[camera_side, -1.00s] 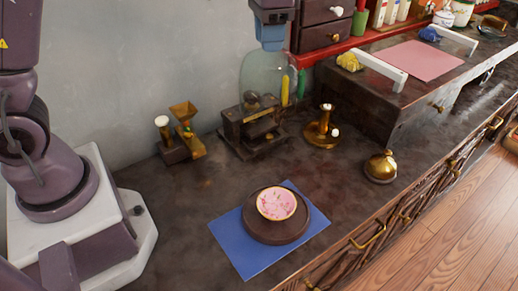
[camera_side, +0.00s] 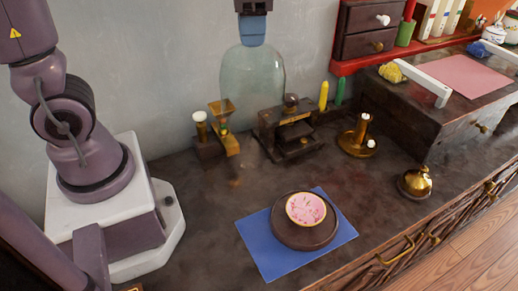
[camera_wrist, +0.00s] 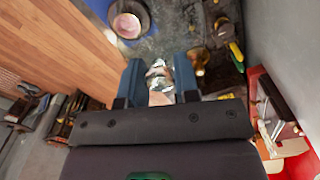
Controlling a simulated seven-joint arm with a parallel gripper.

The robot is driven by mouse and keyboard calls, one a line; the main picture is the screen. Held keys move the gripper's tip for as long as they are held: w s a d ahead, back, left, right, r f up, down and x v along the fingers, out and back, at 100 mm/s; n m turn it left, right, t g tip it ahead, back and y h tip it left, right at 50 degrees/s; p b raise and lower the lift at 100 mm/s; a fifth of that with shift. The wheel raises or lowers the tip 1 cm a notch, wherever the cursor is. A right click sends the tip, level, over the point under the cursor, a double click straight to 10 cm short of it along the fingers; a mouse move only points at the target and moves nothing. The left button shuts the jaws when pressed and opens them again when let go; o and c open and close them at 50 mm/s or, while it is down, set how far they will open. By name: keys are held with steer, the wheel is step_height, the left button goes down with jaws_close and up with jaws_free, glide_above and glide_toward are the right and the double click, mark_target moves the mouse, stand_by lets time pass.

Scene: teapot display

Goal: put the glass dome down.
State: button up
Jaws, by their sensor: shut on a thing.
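The clear glass dome (camera_side: 252,85) hangs from my gripper (camera_side: 252,32) in the side view, upright. It is at the back near the wall, in line with the gap between the brass scoop device and the dark wooden stand. Its exact height above the counter is hard to tell. In the wrist view, the blue fingers of my gripper (camera_wrist: 160,85) are shut on the dome's shiny top (camera_wrist: 158,70); the rest of the dome is hard to make out.
The dark wooden stand (camera_side: 290,135) and brass scoop device (camera_side: 225,130) are close to the dome. A brass candle holder (camera_side: 357,137) and brass lidded pot (camera_side: 415,183) stand to the right. Bare counter (camera_side: 215,205) lies left of the mat.

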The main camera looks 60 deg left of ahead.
steer(key=s+f+m, duration=0.2)
steer(key=s+f, duration=0.5)
steer(key=s, duration=0.5)
steer(key=w+f, duration=1.3)
steer(key=f, duration=0.1)
steer(key=shift+w, duration=0.15)
steer(key=shift+f, duration=0.15)
steer(key=o, duration=0.9)
steer(key=shift+o, duration=0.2)
